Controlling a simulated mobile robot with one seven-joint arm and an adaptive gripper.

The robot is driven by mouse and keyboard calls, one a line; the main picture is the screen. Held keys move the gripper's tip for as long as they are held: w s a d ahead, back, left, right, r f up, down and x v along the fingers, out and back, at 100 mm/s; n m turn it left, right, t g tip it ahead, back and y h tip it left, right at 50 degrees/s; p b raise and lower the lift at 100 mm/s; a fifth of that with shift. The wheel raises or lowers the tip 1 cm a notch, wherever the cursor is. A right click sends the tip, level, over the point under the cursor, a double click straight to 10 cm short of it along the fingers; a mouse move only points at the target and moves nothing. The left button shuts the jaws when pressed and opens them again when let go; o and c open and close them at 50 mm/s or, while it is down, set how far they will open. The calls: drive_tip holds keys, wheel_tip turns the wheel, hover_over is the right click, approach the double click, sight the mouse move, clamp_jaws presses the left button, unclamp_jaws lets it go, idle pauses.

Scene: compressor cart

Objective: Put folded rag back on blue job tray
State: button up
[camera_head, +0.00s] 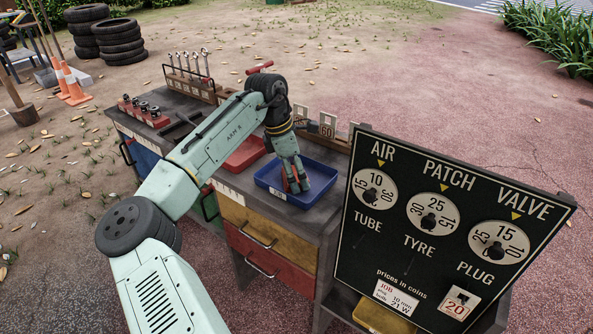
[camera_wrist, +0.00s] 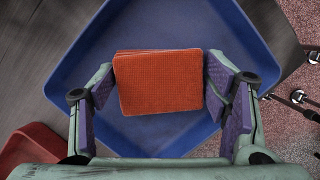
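The folded rag (camera_wrist: 160,82) is orange-red and lies flat between the two fingers of my gripper (camera_wrist: 159,76) in the wrist view. The purple finger pads stand close along its left and right edges. I cannot tell whether they press on it or leave a thin gap. The blue job tray (camera_wrist: 165,18) is below and around the rag. In the head view my gripper (camera_head: 296,186) points down inside the blue tray (camera_head: 322,172), with a bit of red rag showing between the fingers. Whether the rag touches the tray floor is hidden.
A red tray (camera_head: 245,153) is beside the blue tray on the left. A black price board (camera_head: 440,240) stands close on the right. Wrenches (camera_head: 190,66) hang on a rack at the back left. Small cards (camera_head: 327,126) stand behind the blue tray.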

sight(284, 174)
drive_tip(key=o, duration=0.5)
drive_tip(key=shift+c, duration=0.2)
drive_tip(key=shift+r, duration=0.1)
drive_tip(key=v, duration=1.2)
drive_tip(key=shift+r, duration=0.1)
